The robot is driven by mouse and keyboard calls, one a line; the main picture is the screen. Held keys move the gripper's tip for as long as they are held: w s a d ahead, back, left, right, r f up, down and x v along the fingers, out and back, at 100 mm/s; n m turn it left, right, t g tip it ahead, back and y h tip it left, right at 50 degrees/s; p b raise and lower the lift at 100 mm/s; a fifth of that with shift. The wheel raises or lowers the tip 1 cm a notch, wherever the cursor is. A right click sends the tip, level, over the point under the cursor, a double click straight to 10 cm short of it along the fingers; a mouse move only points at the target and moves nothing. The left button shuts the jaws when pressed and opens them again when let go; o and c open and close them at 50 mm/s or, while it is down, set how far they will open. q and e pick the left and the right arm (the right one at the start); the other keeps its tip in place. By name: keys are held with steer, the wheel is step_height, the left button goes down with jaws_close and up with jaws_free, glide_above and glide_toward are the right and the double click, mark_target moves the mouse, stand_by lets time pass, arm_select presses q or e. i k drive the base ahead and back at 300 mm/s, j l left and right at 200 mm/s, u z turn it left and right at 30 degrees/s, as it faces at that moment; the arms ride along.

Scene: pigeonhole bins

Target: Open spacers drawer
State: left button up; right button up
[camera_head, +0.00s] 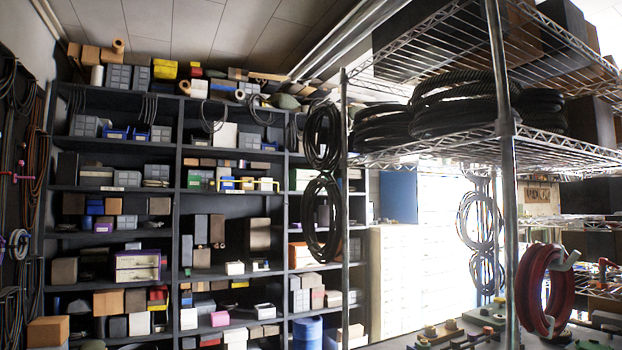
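No drawer that I can identify as the spacers drawer shows; no label is readable. A small light drawer unit (137,266) with a purplish frame stands on a middle shelf at the left; its drawers are too small to judge. A tall pale cabinet (397,285) stands right of the dark shelving, and its front is washed out by bright light. Neither of my grippers is in view.
Dark shelving (174,200) full of boxes and bins covers the back wall. A wire rack (560,150) with a metal post (506,200) and black hose coils (465,110) stands close at the right. A red hose coil (545,290) hangs there. A cluttered surface (450,338) lies at the bottom right.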

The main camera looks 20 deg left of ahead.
mark_target(301, 174)
steer(key=i+j+u, duration=0.4)
steer(key=i+u, duration=0.25)
steer(key=i+j+u, duration=0.3)
steer(key=i+u, duration=0.2)
steer(key=i, duration=0.35)
steer(key=i+u, duration=0.5)
steer(key=i, duration=0.35)
steer(key=i+l+z, duration=0.1)
steer(key=i+z, duration=0.2)
steer(key=i, duration=0.2)
steer(key=i+z, duration=0.25)
steer(key=i, duration=0.3)
steer(key=i+j+z, duration=0.3)
steer(key=i, duration=0.2)
steer(key=i+j+z, duration=0.15)
steer(key=i+z, duration=0.15)
steer(key=i, duration=0.2)
steer(key=i+l+z, duration=0.15)
steer(key=i+z, duration=0.55)
steer(key=i, duration=0.2)
steer(key=i+j+z, duration=0.15)
steer(key=i+z, duration=0.2)
steer(key=i, duration=0.1)
